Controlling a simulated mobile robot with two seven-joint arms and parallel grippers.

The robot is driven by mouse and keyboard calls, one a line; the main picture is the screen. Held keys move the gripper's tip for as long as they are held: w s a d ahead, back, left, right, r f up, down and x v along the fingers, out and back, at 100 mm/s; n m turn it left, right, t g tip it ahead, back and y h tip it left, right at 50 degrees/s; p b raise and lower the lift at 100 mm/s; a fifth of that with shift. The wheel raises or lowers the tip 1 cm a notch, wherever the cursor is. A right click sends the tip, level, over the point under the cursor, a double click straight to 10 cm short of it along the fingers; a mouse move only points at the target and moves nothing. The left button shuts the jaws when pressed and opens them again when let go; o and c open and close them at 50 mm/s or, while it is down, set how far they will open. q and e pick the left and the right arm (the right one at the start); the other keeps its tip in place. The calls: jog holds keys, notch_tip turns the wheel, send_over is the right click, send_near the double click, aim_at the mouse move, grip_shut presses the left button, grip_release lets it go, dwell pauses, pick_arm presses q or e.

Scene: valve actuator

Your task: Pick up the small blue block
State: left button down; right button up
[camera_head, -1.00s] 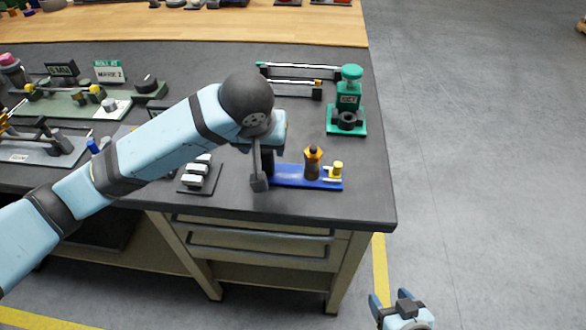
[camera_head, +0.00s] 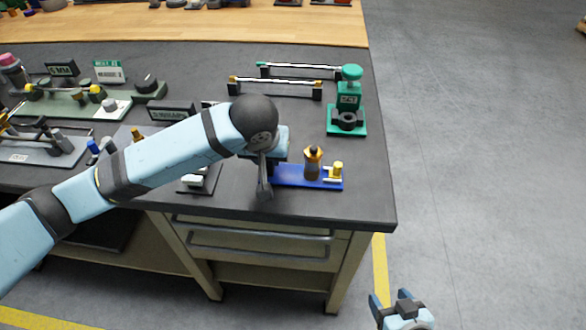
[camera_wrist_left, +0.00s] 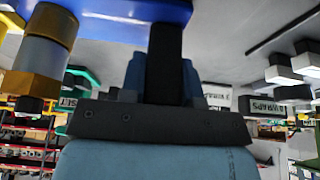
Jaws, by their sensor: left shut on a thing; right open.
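A blue block-like base (camera_head: 308,177) lies near the front right corner of the bench, carrying a brown and orange cylinder (camera_head: 313,163) and a yellow peg (camera_head: 337,169). My left gripper (camera_head: 266,160) is at its left end, mostly hidden by my wrist in the head view. The left wrist view shows its pale blue fingers shut on a dark post (camera_wrist_left: 165,62), which meets the blue base (camera_wrist_left: 120,10). A much smaller blue piece (camera_head: 93,147) stands far left on the bench. My right gripper (camera_head: 390,299) is open and empty, beyond the bench's front edge.
A green press-like fixture (camera_head: 347,115) stands behind the blue base, with long bar fixtures (camera_head: 275,88) left of it. White blocks on a dark plate (camera_head: 195,180) are partly hidden by my left arm. The bench's right edge is close; floor lies beyond.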

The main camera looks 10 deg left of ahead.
pick_arm(q)
jog(key=shift+r, duration=0.1)
notch_tip(320, 180, up, 9)
jog(key=shift+f, duration=4.15)
jog(key=shift+f, duration=0.5)
pick_arm(e)
jog(key=shift+c, duration=0.4)
